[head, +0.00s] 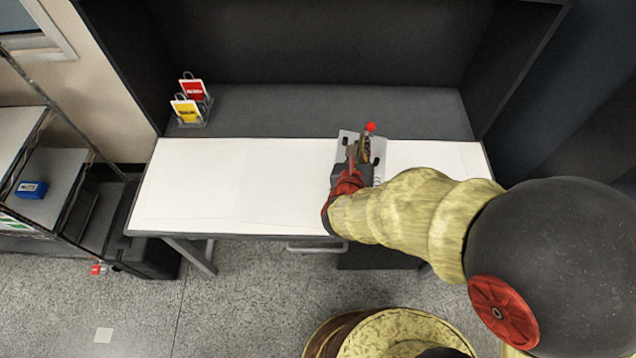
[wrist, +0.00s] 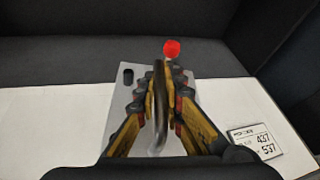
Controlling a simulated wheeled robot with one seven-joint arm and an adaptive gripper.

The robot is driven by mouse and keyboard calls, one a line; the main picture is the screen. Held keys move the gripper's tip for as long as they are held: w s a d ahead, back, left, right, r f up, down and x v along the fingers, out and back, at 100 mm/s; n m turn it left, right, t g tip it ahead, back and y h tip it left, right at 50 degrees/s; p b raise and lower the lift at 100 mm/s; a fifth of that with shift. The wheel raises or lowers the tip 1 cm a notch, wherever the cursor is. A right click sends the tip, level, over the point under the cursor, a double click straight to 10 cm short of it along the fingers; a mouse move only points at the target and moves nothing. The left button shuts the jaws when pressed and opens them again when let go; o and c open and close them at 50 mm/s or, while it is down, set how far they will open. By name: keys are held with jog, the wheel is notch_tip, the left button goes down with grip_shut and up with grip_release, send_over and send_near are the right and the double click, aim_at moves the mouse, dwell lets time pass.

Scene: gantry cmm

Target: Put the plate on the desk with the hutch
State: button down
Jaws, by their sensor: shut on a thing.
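The plate (head: 379,170) is a flat grey metal piece with dark slots. It also shows in the wrist view (wrist: 124,98), behind and beside my fingers. My gripper (head: 362,150) is over the desk's right half. In the wrist view my gripper (wrist: 160,85) is shut on a dark, curved upright part at the plate's middle. A red ball (head: 371,127) shows just beyond the fingertips. The desk with the hutch (head: 235,185) has a white top and a dark hutch behind. I cannot tell whether the plate touches the white top. My fingers hide the plate's middle.
A white card with printed numbers (wrist: 255,142) lies on the desk right of the plate. A holder with red and yellow tags (head: 190,105) stands at the hutch's left. The desk's left half is clear. A shelf with a blue box (head: 32,189) stands left.

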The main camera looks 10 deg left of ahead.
jog(key=s+a+f+n+y, duration=0.1)
jog(key=s+a+n+y, duration=0.1)
jog(key=s+a, duration=0.7)
jog(key=b, duration=0.8)
send_over(288, 181)
jog(key=shift+a+f, duration=0.15)
jog(key=shift+f, duration=6.6)
jog(key=c, duration=2.3)
grip_release()
jog(key=shift+f, duration=0.15)
jog(key=shift+c, duration=0.2)
jog(key=o, duration=0.4)
jog(key=shift+c, duration=0.2)
jog(key=shift+o, duration=0.4)
